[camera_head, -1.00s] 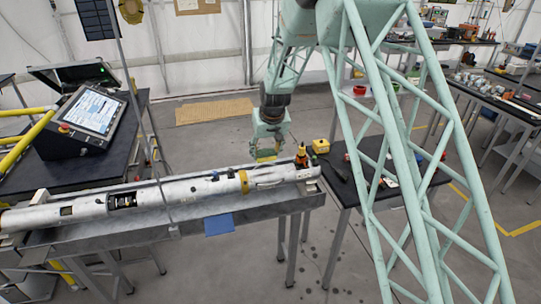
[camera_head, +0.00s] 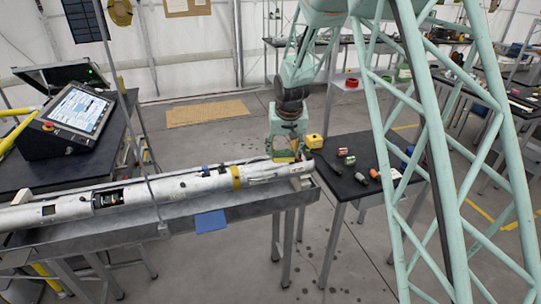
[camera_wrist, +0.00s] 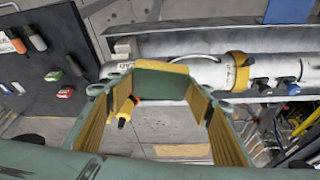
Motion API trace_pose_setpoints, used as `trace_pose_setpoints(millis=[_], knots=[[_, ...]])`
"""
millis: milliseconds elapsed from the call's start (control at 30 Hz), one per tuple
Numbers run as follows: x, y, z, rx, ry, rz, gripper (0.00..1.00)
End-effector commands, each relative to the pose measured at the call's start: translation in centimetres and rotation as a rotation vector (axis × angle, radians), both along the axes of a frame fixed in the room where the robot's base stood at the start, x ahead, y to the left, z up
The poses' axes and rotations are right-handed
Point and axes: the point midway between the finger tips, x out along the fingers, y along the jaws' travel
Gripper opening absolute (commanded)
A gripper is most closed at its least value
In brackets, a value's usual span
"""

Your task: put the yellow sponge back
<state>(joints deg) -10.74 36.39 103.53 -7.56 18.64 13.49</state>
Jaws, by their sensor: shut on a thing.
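My gripper (camera_head: 286,152) is above the right end of a long white tube (camera_head: 190,187) with a yellow band. Whether the sponge touches the tube I cannot tell.
An orange-yellow item with a black tip (camera_wrist: 127,110) shows beside the gripper in the wrist view. A screen console (camera_head: 80,112) stands at left; a blue sheet (camera_head: 211,221) hangs at the trough's front.

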Motion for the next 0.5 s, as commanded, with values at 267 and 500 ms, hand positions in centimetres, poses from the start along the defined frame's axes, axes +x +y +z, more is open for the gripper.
trace_pose_setpoints(millis=[267, 500], knots=[[-2.8, -5.2, -1.0, -0.001, 0.0, -0.119, 0.37], [-5.5, -9.4, -1.6, -0.001, -0.004, -0.22, 0.37]])
